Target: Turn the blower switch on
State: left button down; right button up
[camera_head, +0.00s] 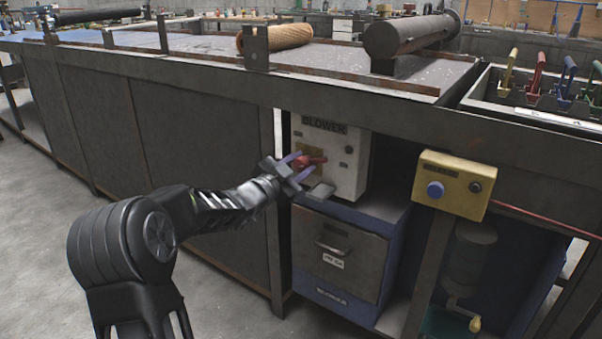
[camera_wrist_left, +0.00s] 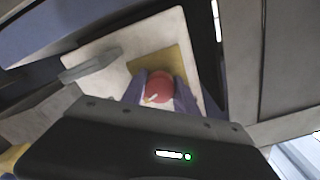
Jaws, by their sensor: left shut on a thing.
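The white blower box (camera_head: 346,172), labelled "BLOWER", is set under the bench edge. Its red switch knob (camera_head: 310,161) sits on a yellowish plate on the box front. My left gripper (camera_head: 300,170) reaches the box from the left and is shut on the red knob. In the left wrist view the red knob (camera_wrist_left: 159,86) lies between the two purple-grey fingers, in front of the yellow plate (camera_wrist_left: 172,62). A small light mark shows on the knob's near side. The fingers partly hide the knob. My right gripper is not in view.
A blue cabinet with a grey drawer front (camera_head: 338,257) stands below the blower box. A yellow box with a blue button (camera_head: 435,189) is mounted to the right. The bench edge (camera_head: 400,125) overhangs the blower box. Open floor (camera_head: 40,230) lies to the left.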

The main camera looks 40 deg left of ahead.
aim_at(298, 165)
pick_arm(q)
jog(key=shift+m+b, duration=1.15)
jog(key=shift+m, duration=0.75)
jog(key=c, duration=0.9)
grip_release()
jog(key=shift+c, duration=0.2)
jog(key=s+p, duration=0.2)
jog(key=s, duration=0.4)
jog(key=shift+s+r, duration=0.15)
jog(key=shift+s, duration=0.2)
jog(key=shift+s+d, duration=0.1)
jog(key=shift+s, duration=0.45)
